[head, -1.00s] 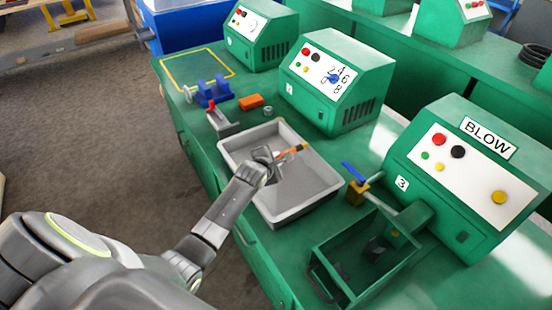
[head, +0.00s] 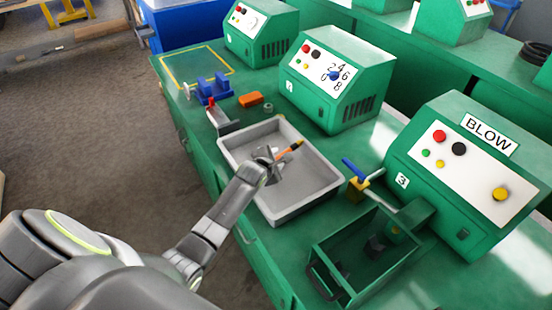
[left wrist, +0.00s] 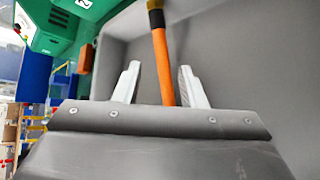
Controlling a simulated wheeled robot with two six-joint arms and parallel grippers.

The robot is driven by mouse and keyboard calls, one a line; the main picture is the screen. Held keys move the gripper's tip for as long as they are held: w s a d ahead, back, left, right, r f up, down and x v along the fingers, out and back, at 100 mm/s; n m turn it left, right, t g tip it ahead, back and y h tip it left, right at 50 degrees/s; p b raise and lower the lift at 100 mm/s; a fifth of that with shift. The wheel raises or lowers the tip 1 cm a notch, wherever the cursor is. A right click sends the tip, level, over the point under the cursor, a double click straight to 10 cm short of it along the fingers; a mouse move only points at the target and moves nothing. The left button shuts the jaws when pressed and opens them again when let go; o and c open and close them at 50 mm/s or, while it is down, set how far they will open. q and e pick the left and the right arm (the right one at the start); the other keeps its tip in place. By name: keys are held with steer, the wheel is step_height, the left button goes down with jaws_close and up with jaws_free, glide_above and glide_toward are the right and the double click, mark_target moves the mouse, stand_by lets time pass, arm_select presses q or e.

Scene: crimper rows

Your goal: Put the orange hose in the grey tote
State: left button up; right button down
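The grey tote (head: 310,205) sits on the green bench in the middle of the head view. The orange hose (head: 288,152) is within the tote's outline, near its far end, with a dark, brass-coloured end pointing up and right. My left gripper (head: 271,157) reaches over the tote's near side to the hose. In the left wrist view the hose (left wrist: 163,65) runs between the two pale fingers, with a gap on each side, so the gripper is open around it. The hose's lower end is hidden behind the gripper body. My right gripper is not in view.
A green machine marked BLOW (head: 465,170) stands to the right, with a blue-handled valve (head: 355,170) and an open green box (head: 350,262) before it. A blue fixture (head: 212,90) and an orange block (head: 251,99) lie beyond the tote.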

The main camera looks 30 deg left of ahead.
arm_select(q)
steer(key=shift+r+p, duration=0.3)
steer(key=shift+r, duration=0.25)
steer(key=shift+s+r, duration=0.15)
steer(key=shift+r, duration=0.05)
steer(key=v, duration=1.1)
steer(key=shift+s+r, duration=0.15)
steer(key=shift+s, duration=0.1)
